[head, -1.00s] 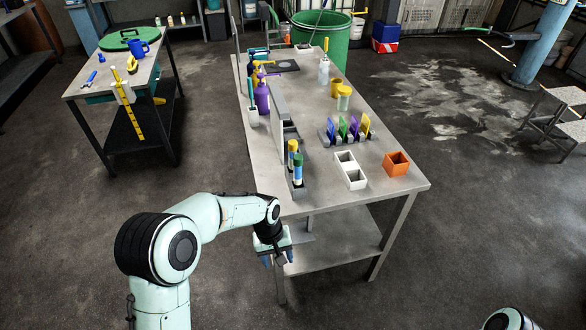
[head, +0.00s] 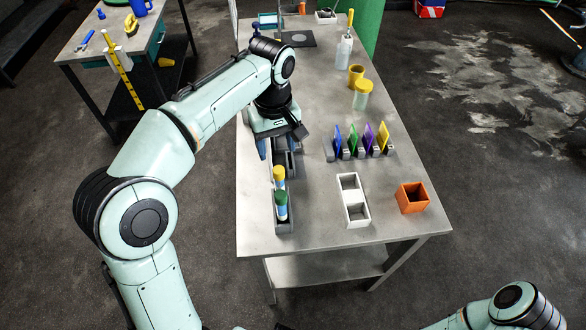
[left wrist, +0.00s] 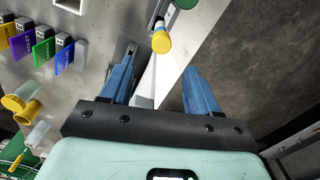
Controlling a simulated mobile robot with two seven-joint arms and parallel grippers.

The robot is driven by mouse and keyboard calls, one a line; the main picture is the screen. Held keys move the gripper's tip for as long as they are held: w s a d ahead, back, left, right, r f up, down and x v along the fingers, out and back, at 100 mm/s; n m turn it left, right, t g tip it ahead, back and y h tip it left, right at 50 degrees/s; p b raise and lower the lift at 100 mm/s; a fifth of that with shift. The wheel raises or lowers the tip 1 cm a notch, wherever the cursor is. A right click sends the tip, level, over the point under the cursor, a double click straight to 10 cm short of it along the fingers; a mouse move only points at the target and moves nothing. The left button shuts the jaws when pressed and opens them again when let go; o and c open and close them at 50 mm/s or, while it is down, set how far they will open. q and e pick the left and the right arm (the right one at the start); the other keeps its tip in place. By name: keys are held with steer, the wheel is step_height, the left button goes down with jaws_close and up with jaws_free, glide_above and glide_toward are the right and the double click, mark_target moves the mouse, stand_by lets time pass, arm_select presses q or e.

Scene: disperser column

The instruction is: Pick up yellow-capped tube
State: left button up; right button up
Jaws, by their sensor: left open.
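The yellow-capped tube (head: 279,178) stands in a grey holder (head: 285,228) near the front left of the table, just behind the green-capped tube (head: 281,203). In the left wrist view the yellow-capped tube (left wrist: 161,40) shows at the top middle, with part of the green-capped tube (left wrist: 186,3) at the top edge. My left gripper (head: 281,150) is open and empty, above the table behind the yellow-capped tube. In the left wrist view its blue fingers (left wrist: 160,70) are spread, with the tube beyond the tips and apart from them. My right gripper is not in view.
On the table (head: 310,237), a white two-compartment box (head: 355,214), an orange box (head: 411,199) and a row of coloured plates (head: 360,140) lie right of the tubes. A yellow-lidded jar (head: 362,95) stands farther back.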

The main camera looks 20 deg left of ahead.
mark_target(277, 169)
arm_select(q)
steer(key=shift+f, duration=0.25)
steer(key=f, duration=0.2)
steer(key=f+b, duration=0.1)
steer(key=f, duration=0.4)
steer(key=shift+s+b, duration=0.35)
steer(key=shift+s, duration=0.05)
steer(key=shift+w+f, duration=0.1)
steer(key=shift+f, duration=0.3)
steer(key=f, duration=0.5)
steer(key=shift+d+b, duration=0.25)
steer(key=shift+b, duration=0.1)
jaws_close()
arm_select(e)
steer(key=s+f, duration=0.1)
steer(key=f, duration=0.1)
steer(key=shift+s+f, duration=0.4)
